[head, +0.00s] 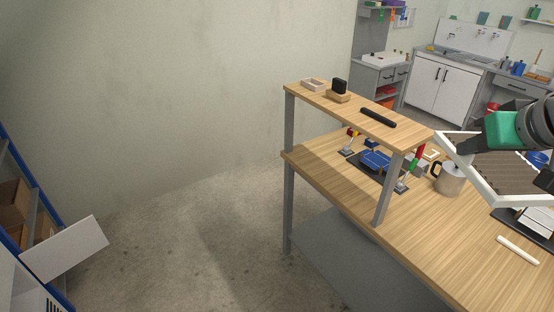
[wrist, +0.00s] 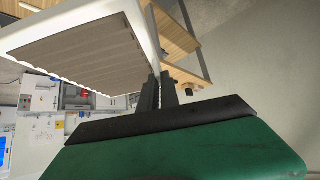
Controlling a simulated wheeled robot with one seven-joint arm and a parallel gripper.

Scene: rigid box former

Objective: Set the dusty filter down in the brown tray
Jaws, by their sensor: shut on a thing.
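The dusty filter (head: 505,172) is a flat panel with a white frame and grey-brown pleats. It is at the right of the head view, tilted and held up above the workbench. In the wrist view the filter (wrist: 95,48) fills the upper left. My gripper (wrist: 159,88) is shut on the filter's white frame edge. I cannot make out a brown tray for certain in either view.
The wooden workbench (head: 330,172) has a raised shelf (head: 355,104) holding small items and a black bar (head: 378,118). A grey mug (head: 449,179) stands below the filter's left side. A white stick (head: 517,249) lies nearer. A blue rack with brown boxes (head: 12,205) stands far left; open floor lies between.

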